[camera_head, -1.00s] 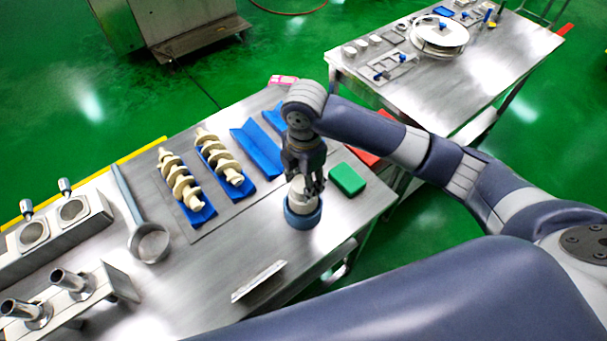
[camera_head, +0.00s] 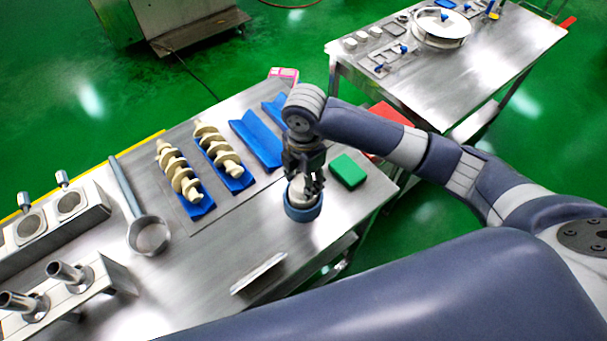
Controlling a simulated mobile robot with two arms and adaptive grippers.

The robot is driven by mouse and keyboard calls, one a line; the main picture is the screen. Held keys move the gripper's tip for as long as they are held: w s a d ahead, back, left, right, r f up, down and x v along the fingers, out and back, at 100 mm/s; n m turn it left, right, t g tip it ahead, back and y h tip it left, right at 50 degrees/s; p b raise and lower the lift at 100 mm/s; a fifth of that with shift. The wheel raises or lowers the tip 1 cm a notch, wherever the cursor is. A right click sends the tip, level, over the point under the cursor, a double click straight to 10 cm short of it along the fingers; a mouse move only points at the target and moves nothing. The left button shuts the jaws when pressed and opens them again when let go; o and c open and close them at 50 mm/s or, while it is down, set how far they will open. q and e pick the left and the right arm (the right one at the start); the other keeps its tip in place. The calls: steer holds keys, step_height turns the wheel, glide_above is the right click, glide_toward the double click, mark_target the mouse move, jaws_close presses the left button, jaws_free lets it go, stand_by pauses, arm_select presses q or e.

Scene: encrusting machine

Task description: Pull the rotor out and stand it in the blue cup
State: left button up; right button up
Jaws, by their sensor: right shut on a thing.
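My right gripper (camera_head: 305,184) is shut on the rotor (camera_head: 300,197), a pale, off-white piece. The rotor's lower end is inside the rim of the blue cup (camera_head: 302,213), which stands on the steel table near its front right edge. The gripper is directly above the cup and hides the rotor's upper part. The cup wall hides its bottom, so I cannot tell whether it touches the floor of the cup. My left gripper is not in view.
A green block (camera_head: 347,170) lies close right of the cup. Two cream screws (camera_head: 180,178) rest on blue holders to the left, with empty blue holders (camera_head: 256,146) behind. A ladle (camera_head: 148,236) and steel machine parts (camera_head: 70,283) are further left. Bare table lies left of the cup.

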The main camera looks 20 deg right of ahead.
steer(key=shift+f, duration=0.85)
steer(key=o, duration=1.4)
steer(key=shift+o, duration=1.1)
steer(key=shift+r, duration=0.15)
step_height(320, 180, up, 5)
steer(key=p, duration=0.5)
steer(key=shift+r, duration=1.15)
